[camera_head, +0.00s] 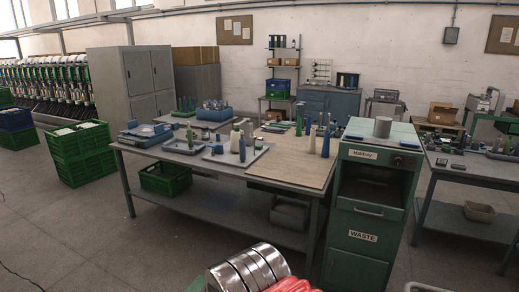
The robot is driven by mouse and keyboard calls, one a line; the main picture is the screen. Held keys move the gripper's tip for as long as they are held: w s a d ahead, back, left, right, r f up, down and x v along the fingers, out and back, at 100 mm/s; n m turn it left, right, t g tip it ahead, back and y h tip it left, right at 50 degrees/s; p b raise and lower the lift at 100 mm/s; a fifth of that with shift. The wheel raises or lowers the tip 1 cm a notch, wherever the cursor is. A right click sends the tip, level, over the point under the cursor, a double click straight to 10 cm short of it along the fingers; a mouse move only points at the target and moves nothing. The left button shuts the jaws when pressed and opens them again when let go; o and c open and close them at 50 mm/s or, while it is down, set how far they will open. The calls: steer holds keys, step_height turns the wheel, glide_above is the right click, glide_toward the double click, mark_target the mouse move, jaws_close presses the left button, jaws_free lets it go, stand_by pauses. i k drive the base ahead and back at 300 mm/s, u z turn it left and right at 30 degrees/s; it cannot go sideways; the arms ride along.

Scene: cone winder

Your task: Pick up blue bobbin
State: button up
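Several bobbins stand upright on the tables. A blue bobbin (326,143) stands near the right end of the wooden board on the middle table, close to the green cabinet. A smaller blue bobbin (242,150) stands on the grey tray at the table's middle. A dark blue bobbin (308,124) stands farther back on the board. I cannot tell which of these the task means. My gripper is not in view.
The green waste cabinet (362,237) stands at the table's right end. Green crates (82,152) stand on the floor at left. Shiny metal discs (247,269) and red shapes (292,285) fill the bottom centre. The floor at front left is clear.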

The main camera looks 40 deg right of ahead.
mark_target(242, 148)
steer(key=z, duration=0.4)
steer(key=i, duration=0.7)
steer(key=z, duration=0.6)
steer(key=i, duration=1.55)
steer(key=u, duration=0.4)
steer(key=i, duration=1.5)
steer(key=u, duration=0.35)
